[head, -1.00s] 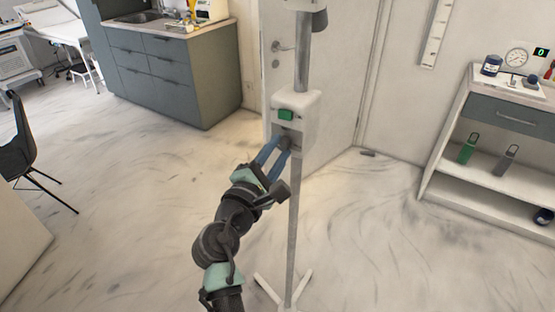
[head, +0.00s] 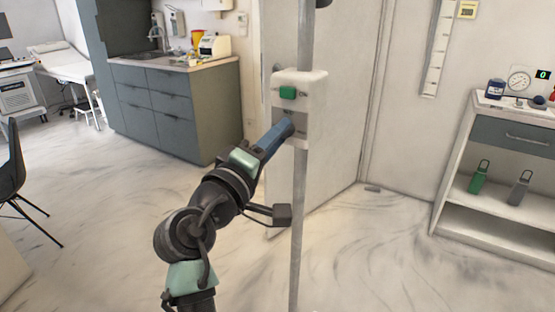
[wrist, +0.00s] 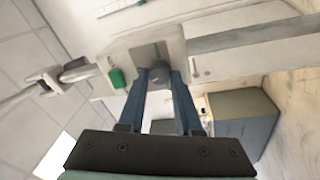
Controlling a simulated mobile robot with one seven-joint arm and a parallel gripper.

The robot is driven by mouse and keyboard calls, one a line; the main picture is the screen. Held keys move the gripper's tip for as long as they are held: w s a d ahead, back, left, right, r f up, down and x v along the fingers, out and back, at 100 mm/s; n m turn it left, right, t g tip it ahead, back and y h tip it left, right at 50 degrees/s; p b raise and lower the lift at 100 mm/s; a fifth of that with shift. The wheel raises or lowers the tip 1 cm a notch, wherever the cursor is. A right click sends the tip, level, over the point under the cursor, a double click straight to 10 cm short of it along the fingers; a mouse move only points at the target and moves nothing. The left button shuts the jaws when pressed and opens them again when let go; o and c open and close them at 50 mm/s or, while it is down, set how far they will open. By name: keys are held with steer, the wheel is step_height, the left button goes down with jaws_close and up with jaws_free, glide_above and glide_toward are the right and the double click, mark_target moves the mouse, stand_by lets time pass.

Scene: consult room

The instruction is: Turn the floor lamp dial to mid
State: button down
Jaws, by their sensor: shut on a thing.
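The floor lamp has a grey pole (head: 303,200) and a white control box (head: 313,92) on it. A green button (head: 287,92) is on the box's upper front; it also shows in the wrist view (wrist: 117,78). My gripper (head: 287,130) reaches up to the recess in the box's lower front. In the wrist view, its two blue fingers (wrist: 160,76) are closed around the small dark dial (wrist: 160,70) in that recess. The fingers hide most of the dial, and I cannot read its setting.
A door (head: 340,150) stands behind the lamp. A grey cabinet with a sink (head: 165,100) is at the back left. A white shelf unit (head: 465,215) with bottles stands at the right. A dark chair (head: 12,180) is at the left edge. The floor around the pole is clear.

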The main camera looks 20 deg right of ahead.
steer(key=shift+m+g+h+b, duration=0.3)
steer(key=shift+m+h+b, duration=0.1)
steer(key=shift+m+b, duration=2.1)
steer(key=shift+m, duration=0.3)
steer(key=c, duration=0.6)
jaws_free()
steer(key=shift+a, duration=0.1)
steer(key=v, duration=1.3)
steer(key=shift+r, duration=0.1)
